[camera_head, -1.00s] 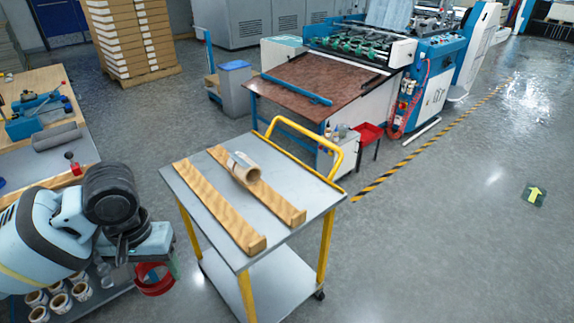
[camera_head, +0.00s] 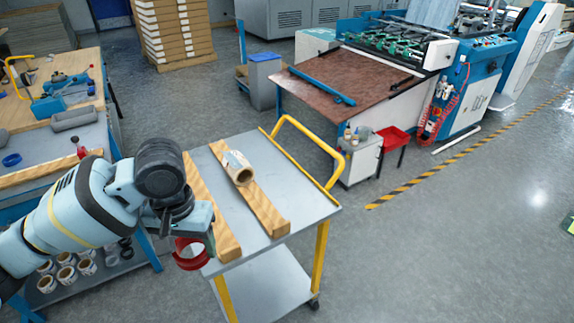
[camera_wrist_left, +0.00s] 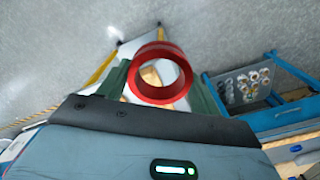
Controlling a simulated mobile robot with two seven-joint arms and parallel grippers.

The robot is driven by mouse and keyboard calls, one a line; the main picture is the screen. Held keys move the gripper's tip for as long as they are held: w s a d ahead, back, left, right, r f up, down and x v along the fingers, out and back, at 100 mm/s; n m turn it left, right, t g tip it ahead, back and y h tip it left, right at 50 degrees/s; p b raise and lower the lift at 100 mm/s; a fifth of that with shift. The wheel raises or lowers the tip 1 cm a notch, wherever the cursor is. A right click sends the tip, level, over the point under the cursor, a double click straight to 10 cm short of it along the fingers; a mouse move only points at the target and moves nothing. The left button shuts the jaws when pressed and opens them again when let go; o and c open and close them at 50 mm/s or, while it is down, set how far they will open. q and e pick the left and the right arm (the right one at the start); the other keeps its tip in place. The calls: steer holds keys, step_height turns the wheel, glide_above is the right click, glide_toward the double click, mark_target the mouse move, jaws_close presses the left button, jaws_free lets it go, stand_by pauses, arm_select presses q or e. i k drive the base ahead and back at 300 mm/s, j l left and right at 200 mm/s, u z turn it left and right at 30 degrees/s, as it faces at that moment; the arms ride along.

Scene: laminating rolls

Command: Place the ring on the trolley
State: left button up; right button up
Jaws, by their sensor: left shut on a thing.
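My left gripper (camera_head: 198,238) is shut on a red ring (camera_head: 189,256) and holds it at the near left corner of the trolley. The ring also shows between the fingers in the left wrist view (camera_wrist_left: 160,74). The trolley (camera_head: 222,160) has a grey top, yellow legs and a yellow handle. Two wooden bars lie on its top, and a cardboard roll (camera_head: 238,168) lies on the right bar. Part of the left bar is hidden behind my gripper. My right gripper is not in view.
A workbench (camera_head: 62,140) with tools and a blue ring (camera_head: 12,160) stands at the left, with several rolls (camera_head: 66,275) on its lower shelf. A laminating machine (camera_head: 350,80) stands behind the trolley.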

mark_target(279, 172)
steer(key=i+l, duration=0.65)
steer(key=i+j, duration=0.1)
steer(key=i, duration=0.6)
